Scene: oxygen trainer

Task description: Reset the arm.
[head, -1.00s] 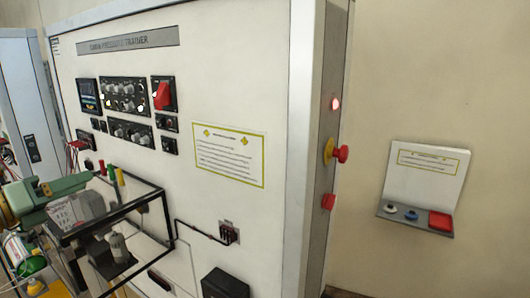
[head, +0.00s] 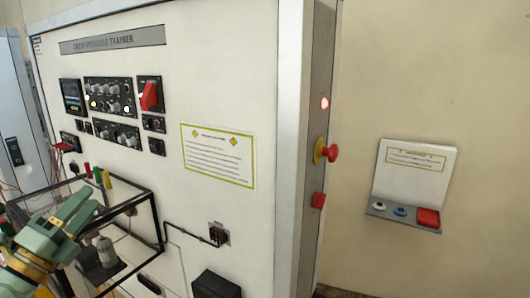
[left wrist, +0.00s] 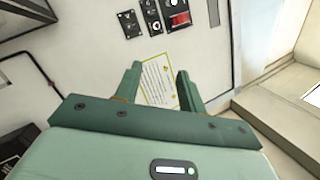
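My left gripper (head: 86,208) is at the lower left of the head view, over the black-framed clear box in front of the trainer. In the left wrist view its two green fingers (left wrist: 158,85) stand apart with nothing between them; the trainer's front and its instruction label lie beyond. The trainer panel (head: 230,85) is white with dark instrument modules and a red switch (head: 149,97). My right gripper is not in view.
The black-framed box (head: 155,215) stands close by my left gripper. A red emergency button (head: 331,153) and a lit red lamp (head: 325,103) are on the cabinet's side. A wall button stand (head: 415,185) is at the right.

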